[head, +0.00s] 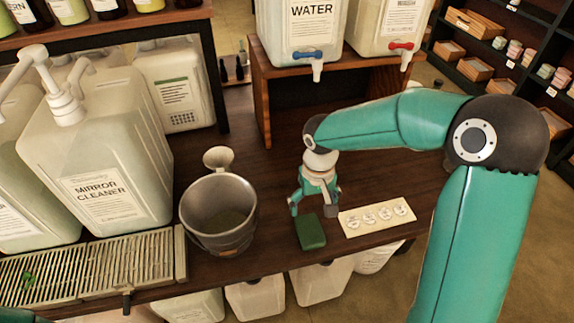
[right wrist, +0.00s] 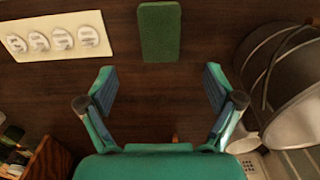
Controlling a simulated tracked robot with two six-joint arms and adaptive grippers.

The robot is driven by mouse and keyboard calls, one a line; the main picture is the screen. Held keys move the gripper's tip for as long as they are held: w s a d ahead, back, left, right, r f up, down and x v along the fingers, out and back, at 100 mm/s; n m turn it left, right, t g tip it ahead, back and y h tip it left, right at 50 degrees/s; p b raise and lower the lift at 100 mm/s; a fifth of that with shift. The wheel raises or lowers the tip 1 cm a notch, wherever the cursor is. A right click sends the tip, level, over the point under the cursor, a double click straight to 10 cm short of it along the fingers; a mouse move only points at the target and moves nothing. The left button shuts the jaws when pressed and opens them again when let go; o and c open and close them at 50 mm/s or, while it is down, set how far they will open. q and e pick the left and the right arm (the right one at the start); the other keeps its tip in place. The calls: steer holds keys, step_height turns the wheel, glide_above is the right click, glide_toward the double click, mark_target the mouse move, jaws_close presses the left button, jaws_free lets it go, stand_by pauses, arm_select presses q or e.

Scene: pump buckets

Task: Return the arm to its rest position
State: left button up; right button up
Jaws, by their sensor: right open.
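My right arm reaches in from the right in the head view. Its gripper (head: 314,208) points down above the dark wooden counter, near a green block (head: 310,232). In the right wrist view, the two fingers of this gripper (right wrist: 160,88) are spread wide with only bare counter between them. The green block (right wrist: 159,32) lies beyond the fingertips, apart from them. My left gripper does not show.
A metal bucket (head: 219,212) and a white scoop-like cup (head: 218,158) stand left of the gripper. A label card (head: 377,216) lies right of the block. The mirror cleaner jug (head: 97,165) stands left; the water jug (head: 300,30) sits on a raised shelf (head: 262,105).

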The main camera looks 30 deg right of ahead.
steer(key=s+a+f+g, duration=0.1)
steer(key=s+f, duration=0.1)
steer(key=f, duration=0.2)
steer(key=s+a+f+g, duration=0.1)
steer(key=s+a+f, duration=0.1)
steer(key=s+f, duration=0.1)
steer(key=s+a+f+g+y, duration=0.1)
steer(key=s+a+f, duration=0.1)
steer(key=s+f, duration=0.1)
steer(key=shift+a+f+n+g, duration=0.1)
steer(key=shift+f+n+g, duration=0.2)
steer(key=shift+f, duration=0.6)
steer(key=s+a+f+y, duration=0.3)
steer(key=s+a+f, duration=0.6)
steer(key=a, duration=0.1)
steer(key=w+f+t, duration=0.1)
steer(key=t, duration=0.1)
steer(key=w+f+t, duration=0.1)
steer(key=w+t, duration=0.1)
steer(key=shift+w+a, duration=0.1)
steer(key=shift+w, duration=0.15)
steer(key=shift+f, duration=0.1)
